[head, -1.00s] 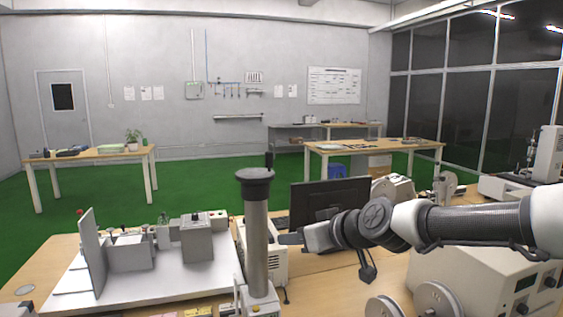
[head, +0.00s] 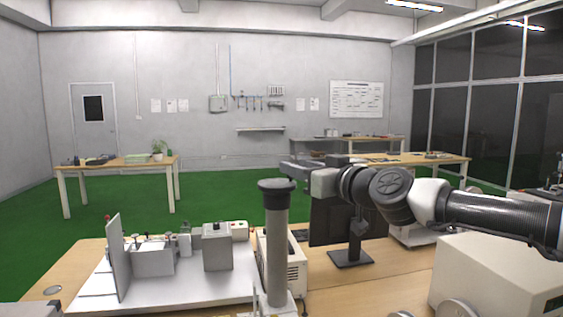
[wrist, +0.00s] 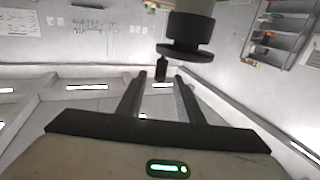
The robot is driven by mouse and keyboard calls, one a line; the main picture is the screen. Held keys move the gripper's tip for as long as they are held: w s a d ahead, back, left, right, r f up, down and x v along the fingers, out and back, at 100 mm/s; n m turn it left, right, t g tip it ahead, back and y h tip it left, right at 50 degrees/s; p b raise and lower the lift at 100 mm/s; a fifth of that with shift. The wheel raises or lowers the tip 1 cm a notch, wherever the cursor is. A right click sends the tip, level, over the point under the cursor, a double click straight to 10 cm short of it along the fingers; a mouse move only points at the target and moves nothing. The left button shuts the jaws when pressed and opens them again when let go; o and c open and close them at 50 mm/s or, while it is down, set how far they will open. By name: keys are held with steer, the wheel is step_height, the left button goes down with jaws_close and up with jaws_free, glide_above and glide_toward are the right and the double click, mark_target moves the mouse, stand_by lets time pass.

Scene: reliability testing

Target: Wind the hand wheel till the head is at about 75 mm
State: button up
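The hand wheel (head: 275,185) is a dark disc on top of a grey upright column (head: 277,250) in the head view. In the wrist view, the wheel (wrist: 185,52) shows at the top, with its small dark crank knob (wrist: 162,72) sticking out from it. My gripper (head: 288,167) is just behind and right of the wheel in the head view. Its fingers (wrist: 160,77) are open and apart, with the knob lined up between their tips in the wrist view. No grip on the knob shows. The stand's moving head and any millimetre reading cannot be made out.
A white base plate with grey blocks and an upright panel (head: 118,258) is left of the column. A beige box (head: 283,262) and a black monitor (head: 335,228) stand behind and right of it. A large beige instrument (head: 490,275) is at the right.

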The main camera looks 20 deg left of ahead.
mark_target(281, 179)
steer(key=p+x, duration=0.1)
steer(key=x, duration=0.6)
steer(key=shift+w+a, duration=0.1)
steer(key=shift+a, duration=0.1)
jaws_close()
